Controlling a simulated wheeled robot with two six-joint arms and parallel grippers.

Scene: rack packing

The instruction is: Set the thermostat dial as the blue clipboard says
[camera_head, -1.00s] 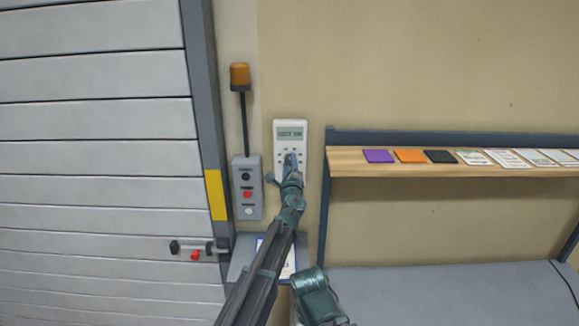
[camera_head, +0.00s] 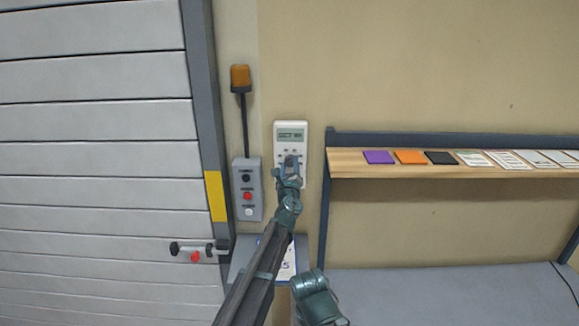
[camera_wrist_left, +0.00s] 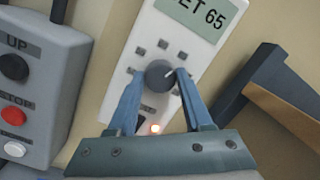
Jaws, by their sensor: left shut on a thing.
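The white thermostat (camera_head: 291,131) hangs on the wall right of the control box. In the left wrist view its grey display (camera_wrist_left: 196,16) shows "ET 65", with the first part cut off. The round dark dial (camera_wrist_left: 160,76) has a light pointer mark aimed up and right, and small square marks around it. My left gripper (camera_wrist_left: 158,75) is shut on the dial, one blue finger on each side. A paper with blue edges, likely the clipboard (camera_head: 289,262), lies below the thermostat, partly behind my left arm; its writing is mostly hidden, a "5" shows. My right gripper is not in view.
A control box (camera_head: 248,188) with buttons and an amber lamp (camera_head: 240,78) stands close left of the thermostat. A wooden shelf (camera_head: 345,162) with coloured cards and papers is close right.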

